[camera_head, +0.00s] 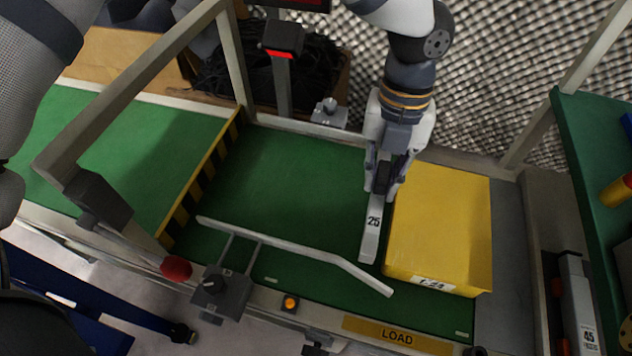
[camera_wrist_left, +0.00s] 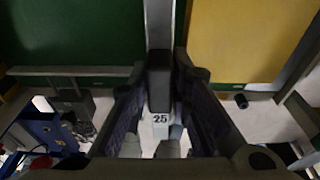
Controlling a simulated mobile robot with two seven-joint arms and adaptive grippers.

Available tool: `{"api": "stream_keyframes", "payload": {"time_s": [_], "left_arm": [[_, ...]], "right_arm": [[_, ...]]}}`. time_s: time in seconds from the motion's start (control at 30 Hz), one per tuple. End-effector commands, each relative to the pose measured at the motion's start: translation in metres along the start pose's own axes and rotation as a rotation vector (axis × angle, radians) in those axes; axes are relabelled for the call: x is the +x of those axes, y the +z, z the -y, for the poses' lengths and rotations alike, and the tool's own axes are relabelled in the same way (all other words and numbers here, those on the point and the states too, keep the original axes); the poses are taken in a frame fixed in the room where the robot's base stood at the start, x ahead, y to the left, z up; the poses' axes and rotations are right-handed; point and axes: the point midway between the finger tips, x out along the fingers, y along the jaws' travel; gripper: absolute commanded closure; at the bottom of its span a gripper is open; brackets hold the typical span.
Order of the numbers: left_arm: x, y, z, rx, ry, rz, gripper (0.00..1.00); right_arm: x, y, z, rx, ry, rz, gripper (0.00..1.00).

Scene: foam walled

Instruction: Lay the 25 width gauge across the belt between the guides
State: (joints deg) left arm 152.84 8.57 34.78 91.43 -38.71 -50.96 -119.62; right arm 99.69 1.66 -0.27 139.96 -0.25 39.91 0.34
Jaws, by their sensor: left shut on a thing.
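The 25 width gauge (camera_head: 370,240) is a light grey bar with a dark grip and "25" printed on it. My left gripper (camera_head: 385,178) is shut on its dark grip, which also shows in the left wrist view (camera_wrist_left: 160,88). The gauge points toward the near side over the green belt (camera_head: 290,180), close to the left side of a yellow box. I cannot tell whether it touches the belt. The near guide (camera_head: 290,248) is a pale bent rail along the belt's near side. The far guide is not clearly visible. My right gripper is not in view.
The yellow box (camera_head: 438,225) stands on the belt right of the gauge. A yellow-black striped bar (camera_head: 200,180) crosses the belt at left, under a grey frame. A gauge marked 45 (camera_head: 578,305) is at far right. The belt left of the gauge is clear.

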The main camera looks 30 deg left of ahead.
Motion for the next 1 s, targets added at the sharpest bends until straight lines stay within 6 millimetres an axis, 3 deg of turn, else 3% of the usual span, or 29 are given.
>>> {"api": "stream_keyframes", "payload": {"time_s": [0.13,0.43,0.6,0.87,1.0], "left_arm": [[0.007,0.009,-0.014,0.036,0.005,0.0,1.0],[0.035,0.046,-0.08,0.031,0.003,0.001,1.0],[0.066,0.062,-0.105,0.032,0.004,-0.001,1.0],[0.087,0.073,-0.122,0.033,0.004,0.0,1.0],[0.113,0.079,-0.126,0.035,0.006,-0.002,1.0]], "right_arm": [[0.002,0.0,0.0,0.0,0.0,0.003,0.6],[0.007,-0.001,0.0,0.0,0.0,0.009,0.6],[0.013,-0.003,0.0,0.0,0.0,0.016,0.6],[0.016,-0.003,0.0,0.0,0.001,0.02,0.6],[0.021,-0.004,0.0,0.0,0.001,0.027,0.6]]}}
